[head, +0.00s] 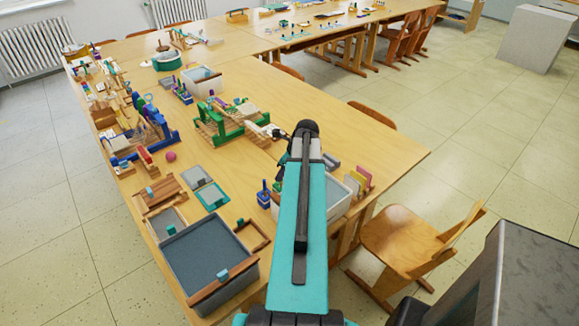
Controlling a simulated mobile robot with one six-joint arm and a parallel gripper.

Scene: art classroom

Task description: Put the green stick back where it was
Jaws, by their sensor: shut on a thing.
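My teal and black arm reaches up over the table in the head view. My gripper's fingers do not show; they are hidden behind the arm, and only dark parts of mine show beside its far end. I cannot make out a separate green stick. A green wooden frame like a small loom (222,127) stands on the table just left of the arm's far end, with green bars and light wood. A small white and dark thing (268,131) lies between this frame and the arm; I cannot tell what it is.
Blue loom-like frames (143,137) stand along the left edge. A grey bin (208,256), flat trays (212,196) and a purple-blue stand (264,195) are nearer. A pale bin (340,198) is partly behind my arm.

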